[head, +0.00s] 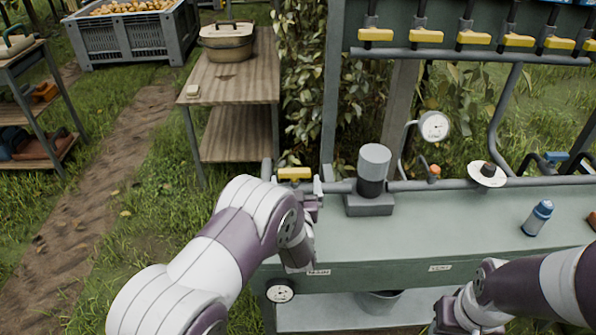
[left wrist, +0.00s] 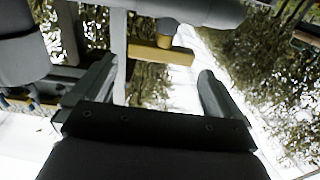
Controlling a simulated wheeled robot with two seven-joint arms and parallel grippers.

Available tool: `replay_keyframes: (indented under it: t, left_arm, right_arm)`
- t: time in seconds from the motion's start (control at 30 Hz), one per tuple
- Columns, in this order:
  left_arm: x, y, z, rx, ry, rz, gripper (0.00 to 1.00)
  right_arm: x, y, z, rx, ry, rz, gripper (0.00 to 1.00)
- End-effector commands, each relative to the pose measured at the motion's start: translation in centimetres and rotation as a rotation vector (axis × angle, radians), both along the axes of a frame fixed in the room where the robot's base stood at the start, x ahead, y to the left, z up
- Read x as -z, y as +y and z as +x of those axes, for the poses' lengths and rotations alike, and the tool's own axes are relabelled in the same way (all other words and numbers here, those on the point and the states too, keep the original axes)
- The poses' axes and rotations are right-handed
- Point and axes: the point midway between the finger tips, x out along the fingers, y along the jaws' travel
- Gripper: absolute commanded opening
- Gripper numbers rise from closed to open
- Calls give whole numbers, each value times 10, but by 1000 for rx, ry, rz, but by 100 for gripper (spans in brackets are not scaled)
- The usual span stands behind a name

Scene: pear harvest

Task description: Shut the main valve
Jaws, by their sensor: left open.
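The main valve's yellow handle (head: 294,173) lies roughly level, in line with the pipe (head: 450,184) at the left end of the bench, above a plate that seems to read MAIN (head: 318,272). My left gripper (head: 316,190) is just right of and near the handle, partly hidden by its own wrist. In the left wrist view the handle (left wrist: 160,54) shows beyond and between the fingers of my open left gripper (left wrist: 155,85), with no finger seen touching it. My right gripper (head: 452,316) is low at the bench's front edge; its fingers are unclear.
A grey cylinder unit (head: 373,165), a gauge (head: 434,126) and a white disc (head: 487,174) stand along the pipe. Several yellow-handled valves (head: 474,38) hang above. A wooden table (head: 232,80) stands left.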

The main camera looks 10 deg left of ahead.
Motion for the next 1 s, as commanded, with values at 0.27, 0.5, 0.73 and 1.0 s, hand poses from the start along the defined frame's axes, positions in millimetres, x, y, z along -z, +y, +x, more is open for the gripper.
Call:
replay_keyframes:
  t: [0.27,0.5,0.73,1.0]
  left_arm:
    - [0,14,48,0,0,0,100]
    - [0,16,55,1,1,1,100]
    - [0,16,54,1,1,0,63]
    - [1,16,54,22,2,0,64]
  right_arm:
    - [2,0,0,0,0,0,43]
    - [2,0,0,0,0,0,43]
    - [2,0,0,0,0,0,43]
    - [4,0,0,0,0,0,43]
